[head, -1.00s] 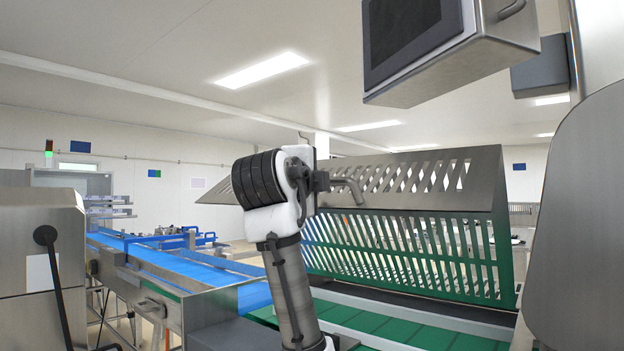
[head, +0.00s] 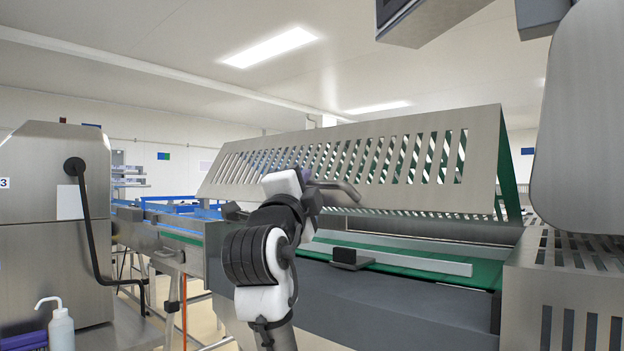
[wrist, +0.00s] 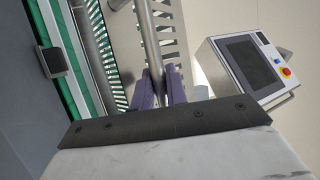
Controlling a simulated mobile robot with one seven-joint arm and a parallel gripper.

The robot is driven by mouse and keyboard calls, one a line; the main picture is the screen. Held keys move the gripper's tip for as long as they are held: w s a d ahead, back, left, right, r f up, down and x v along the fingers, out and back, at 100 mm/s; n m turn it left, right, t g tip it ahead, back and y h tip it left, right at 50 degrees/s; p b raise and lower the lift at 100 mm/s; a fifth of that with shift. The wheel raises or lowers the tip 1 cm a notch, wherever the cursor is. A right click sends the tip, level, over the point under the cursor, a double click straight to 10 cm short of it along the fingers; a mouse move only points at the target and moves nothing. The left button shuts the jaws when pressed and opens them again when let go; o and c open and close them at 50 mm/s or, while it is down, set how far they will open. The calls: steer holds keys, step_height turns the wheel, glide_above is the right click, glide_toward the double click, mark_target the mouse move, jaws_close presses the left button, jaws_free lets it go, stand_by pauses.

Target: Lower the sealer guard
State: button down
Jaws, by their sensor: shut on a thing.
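The sealer guard (head: 484,165) is a slotted metal hood, tilted over the sealer bed in the head view. Its slotted front panel slopes down toward me, and its lower edge is above the green bed. A bent metal bar handle (head: 345,193) sticks out from the front panel. My gripper (head: 312,188) is at the left end of this handle. In the wrist view the two purple fingers of my gripper (wrist: 159,80) are shut on the handle (wrist: 149,38), with the slotted guard (wrist: 119,45) behind. The fingertips are mostly hidden by my arm in the head view.
A green bed with a light rail (head: 400,258) lies below the guard, with a small black block (head: 345,256) on its front edge. A control panel (wrist: 250,65) stands right in the wrist view. A steel cabinet (head: 40,260) and bottle (head: 60,328) stand at the left.

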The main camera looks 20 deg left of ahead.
step_height(320, 180, down, 22)
steer(key=n+t+y+b, duration=0.2)
steer(key=b, duration=1.1)
steer(key=shift+f+n+t, duration=0.25)
steer(key=shift+n+t, duration=0.15)
steer(key=shift+w, duration=0.1)
steer(key=c, duration=1.7)
jaws_free()
